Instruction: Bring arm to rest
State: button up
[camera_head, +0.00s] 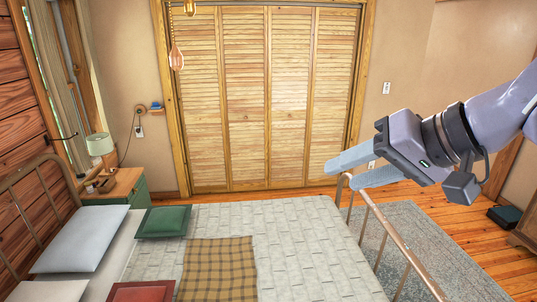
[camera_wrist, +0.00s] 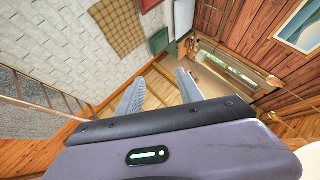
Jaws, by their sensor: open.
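My gripper (camera_head: 352,169) reaches in from the right in the head view, raised near the foot end of the bed. Its two grey fingers are apart, with nothing between them. The fingers also show in the wrist view (camera_wrist: 160,90), spread and empty. The bed (camera_head: 290,235) lies below and to the left, with a pale patterned cover. In the head view the fingers overlap the top of the metal footboard rail (camera_head: 400,240); I cannot tell whether they touch it.
A plaid blanket (camera_head: 218,268), a green cushion (camera_head: 162,222) and a white pillow (camera_head: 80,238) lie on the bed. A nightstand (camera_head: 128,184) with a lamp (camera_head: 101,145) stands at the left. Louvered closet doors (camera_head: 250,100) are behind. A grey rug (camera_head: 425,255) covers floor at right.

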jog(key=shift+s+a+f, duration=0.15)
jog(key=shift+f, duration=0.25)
jog(key=s+a+f+m+h+b, duration=0.1)
jog(key=s+f+b, duration=0.3)
jog(key=f, duration=0.9)
jog(key=s+a+f+m+g+h+b, duration=0.1)
jog(key=s+f+b, duration=0.4)
jog(key=f+b, duration=0.5)
jog(key=s+a+f+g+h+b, duration=0.1)
jog(key=s+a+f+b, duration=0.3)
jog(key=f, duration=1.4)
jog(key=a+h+b, duration=0.1)
jog(key=b, duration=0.2)
jog(key=shift+s+m+h, duration=0.3)
jog(key=shift+s+m, duration=0.1)
jog(key=shift+o, duration=0.4)
